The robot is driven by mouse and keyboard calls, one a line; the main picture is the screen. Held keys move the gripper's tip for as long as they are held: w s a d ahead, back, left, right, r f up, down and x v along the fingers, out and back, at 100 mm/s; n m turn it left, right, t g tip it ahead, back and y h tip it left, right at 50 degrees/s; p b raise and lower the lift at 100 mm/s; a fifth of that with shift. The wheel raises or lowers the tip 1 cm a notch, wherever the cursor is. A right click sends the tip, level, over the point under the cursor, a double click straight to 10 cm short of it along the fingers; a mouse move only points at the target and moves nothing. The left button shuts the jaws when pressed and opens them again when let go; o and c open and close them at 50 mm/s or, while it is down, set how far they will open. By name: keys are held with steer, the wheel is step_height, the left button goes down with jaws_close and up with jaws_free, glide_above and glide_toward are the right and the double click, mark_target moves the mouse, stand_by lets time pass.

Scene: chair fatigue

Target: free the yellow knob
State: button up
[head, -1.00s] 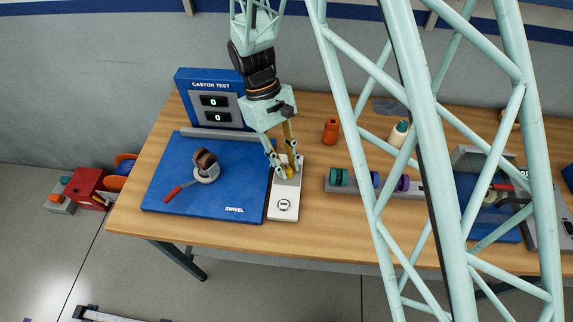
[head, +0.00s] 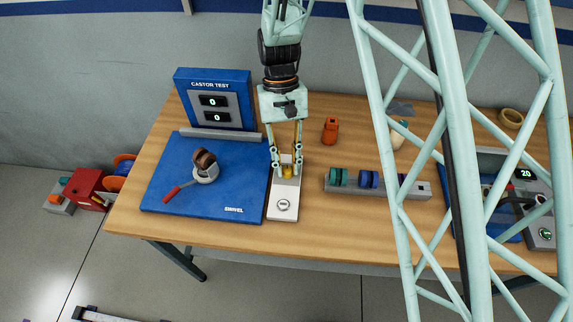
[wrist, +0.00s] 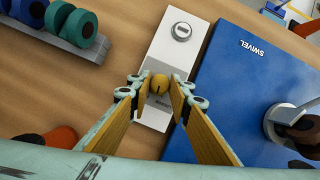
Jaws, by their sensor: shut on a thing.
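The yellow knob (head: 288,172) sits on the upper part of a pale narrow plate (head: 283,207) beside the blue castor test board. In the wrist view the knob (wrist: 159,83) shows as a rounded yellow top with a dark slot or mark, between my fingertips. My gripper (head: 287,168) points down over the plate with its fingers closed on the knob from both sides. The knob's base is partly hidden by the fingers. A round grey dial or button (wrist: 181,31) is on the same plate, clear of the gripper.
The blue board (head: 225,190) carries a castor (head: 205,166) with a red lever, left of the plate. A grey rack (head: 405,190) with teal and blue wheels stands to the right. An orange bottle-like object (head: 330,130) stands behind. My lattice structure covers part of the right side.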

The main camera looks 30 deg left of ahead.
steer(key=m, duration=0.2)
steer(key=m+y, duration=0.1)
steer(key=m, duration=0.1)
steer(key=shift+w+d+m+g+y, duration=0.1)
steer(key=shift+d+m+g+y, duration=0.05)
steer(key=shift+m+g+y, duration=0.2)
steer(key=shift+m+y+b, duration=0.5)
steer(key=shift+m+y, duration=0.15)
steer(key=shift+m, duration=1)
steer(key=o, duration=0.8)
steer(key=shift+o, duration=0.2)
steer(key=shift+r, duration=0.1)
steer(key=v, duration=1.1)
steer(key=shift+w+r, duration=0.3)
steer(key=shift+w, duration=0.05)
